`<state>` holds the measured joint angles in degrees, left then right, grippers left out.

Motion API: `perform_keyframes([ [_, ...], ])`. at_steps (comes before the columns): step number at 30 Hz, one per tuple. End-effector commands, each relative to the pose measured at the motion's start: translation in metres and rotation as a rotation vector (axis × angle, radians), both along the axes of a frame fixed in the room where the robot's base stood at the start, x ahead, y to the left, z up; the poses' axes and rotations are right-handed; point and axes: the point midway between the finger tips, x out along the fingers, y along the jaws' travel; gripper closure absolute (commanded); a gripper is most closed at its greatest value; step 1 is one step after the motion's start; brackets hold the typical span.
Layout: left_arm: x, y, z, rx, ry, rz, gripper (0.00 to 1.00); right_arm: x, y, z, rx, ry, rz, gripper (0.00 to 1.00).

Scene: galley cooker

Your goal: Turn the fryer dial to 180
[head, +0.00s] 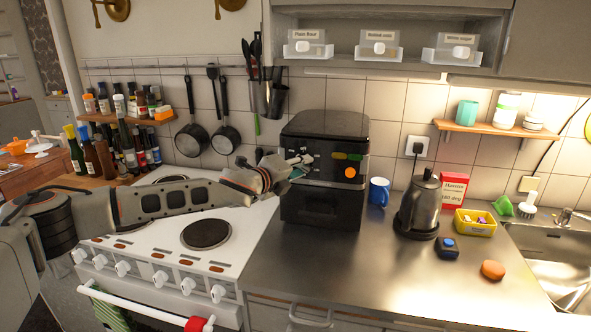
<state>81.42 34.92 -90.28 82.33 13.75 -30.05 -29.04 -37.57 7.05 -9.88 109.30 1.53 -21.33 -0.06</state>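The fryer (326,140) is a black box-shaped appliance on the steel counter, just right of the cooker. Its front has a round orange dial (350,172) at the right, below small green and orange marks. The dial's setting is too small to read. My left gripper (301,166) is in front of the left part of the fryer's front, left of the dial and apart from it. Its fingers look spread, with nothing between them. It hides part of the fryer's panel. My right gripper is out of view.
A blue mug (379,191), a kettle (420,206) and a red-and-white box (453,190) with small print stand right of the fryer. A yellow tub (475,222) is farther right, before the sink (560,265). The counter's front is mostly clear. The white cooker (160,262) lies under my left arm.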

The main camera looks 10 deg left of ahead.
Motion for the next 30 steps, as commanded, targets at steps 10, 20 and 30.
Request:
perform_keyframes([
  [10,-0.038,0.016,0.007,0.0,0.002,0.0,0.69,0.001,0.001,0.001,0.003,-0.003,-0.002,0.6],
  [20,-0.09,0.037,0.018,0.0,0.002,0.0,0.69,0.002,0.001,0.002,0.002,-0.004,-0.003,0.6],
  [30,-0.108,0.043,0.023,0.0,0.0,-0.001,0.69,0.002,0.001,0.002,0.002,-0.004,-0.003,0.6],
])
